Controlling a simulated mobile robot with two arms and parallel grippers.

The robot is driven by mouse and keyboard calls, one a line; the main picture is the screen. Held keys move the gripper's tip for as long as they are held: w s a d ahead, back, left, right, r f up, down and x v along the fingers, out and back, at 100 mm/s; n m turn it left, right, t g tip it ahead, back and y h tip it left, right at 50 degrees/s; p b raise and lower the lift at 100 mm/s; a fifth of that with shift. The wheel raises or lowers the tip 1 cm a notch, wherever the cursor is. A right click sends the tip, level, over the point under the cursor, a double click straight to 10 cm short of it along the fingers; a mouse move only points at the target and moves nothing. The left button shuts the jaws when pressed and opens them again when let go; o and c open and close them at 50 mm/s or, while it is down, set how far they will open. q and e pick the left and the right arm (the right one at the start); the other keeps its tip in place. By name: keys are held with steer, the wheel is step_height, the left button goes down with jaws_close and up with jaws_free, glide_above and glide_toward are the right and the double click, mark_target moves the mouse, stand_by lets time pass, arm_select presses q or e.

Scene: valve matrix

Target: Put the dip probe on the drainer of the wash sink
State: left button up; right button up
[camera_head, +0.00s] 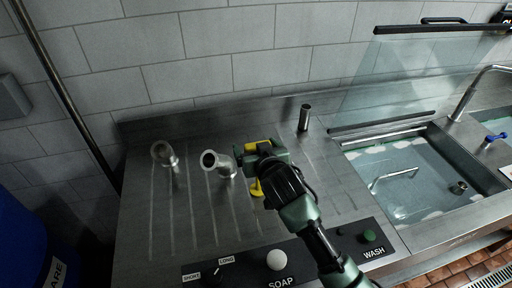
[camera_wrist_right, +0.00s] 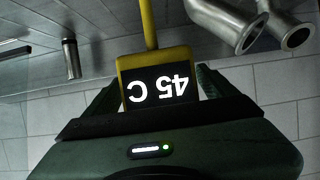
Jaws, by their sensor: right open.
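The yellow dip probe (camera_head: 257,188) is over the ribbed steel drainer (camera_head: 200,217), left of the wash sink (camera_head: 400,170). It is partly hidden by my right gripper in the head view. A yellow rod runs from the head toward the drainer. My right gripper (camera_head: 262,150) is open around the head. I cannot tell whether the probe touches the drainer. My left gripper is not in view.
Two steel pipe elbows (camera_head: 163,153) (camera_head: 217,163) stand on the drainer at left. A short steel cylinder (camera_head: 304,118) stands near the back ledge. A glass panel (camera_head: 390,80) is raised behind the water-filled sink. Knobs and a soap button (camera_head: 277,260) line the front.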

steer(key=b+v, duration=0.1)
steer(key=v, duration=1.1)
steer(key=shift+r+b, duration=0.25)
steer(key=shift+b, duration=0.1)
steer(key=shift+f, duration=0.1)
